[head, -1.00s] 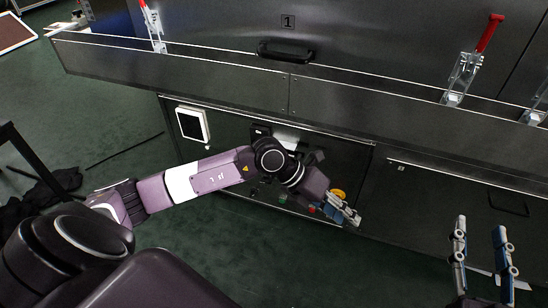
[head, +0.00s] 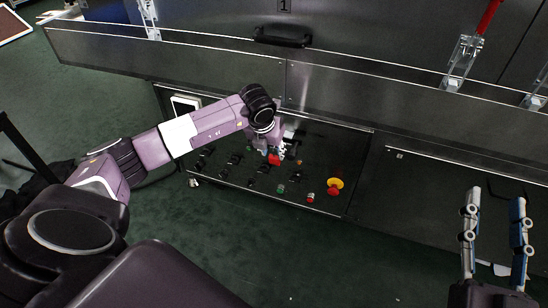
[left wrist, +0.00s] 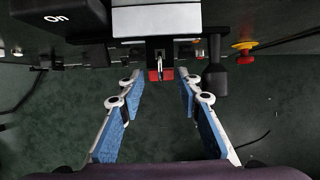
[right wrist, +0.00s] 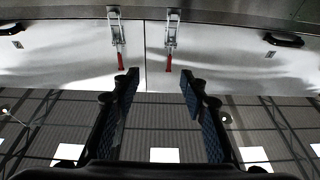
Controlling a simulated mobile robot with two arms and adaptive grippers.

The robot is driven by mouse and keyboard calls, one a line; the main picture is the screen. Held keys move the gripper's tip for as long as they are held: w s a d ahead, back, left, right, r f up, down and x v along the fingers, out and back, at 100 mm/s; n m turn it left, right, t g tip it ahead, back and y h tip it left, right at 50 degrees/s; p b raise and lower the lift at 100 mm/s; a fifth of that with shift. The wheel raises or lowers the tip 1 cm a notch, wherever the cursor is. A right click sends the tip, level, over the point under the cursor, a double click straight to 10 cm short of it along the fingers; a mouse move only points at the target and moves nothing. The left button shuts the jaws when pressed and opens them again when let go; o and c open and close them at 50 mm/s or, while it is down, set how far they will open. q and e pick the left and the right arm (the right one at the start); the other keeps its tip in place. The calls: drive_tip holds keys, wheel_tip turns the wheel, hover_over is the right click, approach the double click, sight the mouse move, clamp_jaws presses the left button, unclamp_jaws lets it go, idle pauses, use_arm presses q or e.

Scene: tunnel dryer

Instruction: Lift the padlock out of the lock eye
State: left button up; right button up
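The padlock (head: 274,159) shows as a small red body at the control panel in the head view, partly hidden by my left gripper. In the left wrist view the red padlock (left wrist: 160,75) hangs at a dark bracket below a grey box; its shackle and the lock eye are not clear. My left gripper (left wrist: 158,82) is open, its fingers on either side of the padlock's line, with gaps to both. It also shows small in the head view (head: 279,150). My right gripper (head: 495,198) is open and empty at the right, away from the panel.
The control panel (head: 235,185) carries several switches, a green button (head: 281,188), a red button (head: 310,198) and a yellow-and-red emergency stop (head: 335,186). A black knob (left wrist: 216,78) sits close right of my left gripper. A metal ledge (head: 200,85) runs above the panel.

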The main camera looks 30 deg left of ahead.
sight(274, 156)
use_arm(q)
drive_tip(key=b+x, duration=0.1)
drive_tip(key=x, duration=0.3)
drive_tip(key=shift+w+f, duration=0.15)
drive_tip(key=shift+f, duration=0.05)
use_arm(e)
drive_tip(key=s+r+t+y, duration=0.1)
drive_tip(key=s+r+t, duration=0.2)
drive_tip(key=r, duration=0.3)
drive_tip(key=shift+s+r+t, duration=0.3)
drive_tip(key=shift+s+t, duration=0.1)
drive_tip(key=shift+s, duration=0.05)
drive_tip(key=shift+d, duration=0.1)
use_arm(q)
drive_tip(key=c, duration=0.7)
drive_tip(key=o, duration=0.5)
drive_tip(key=shift+c, duration=0.2)
drive_tip(key=c, duration=0.4)
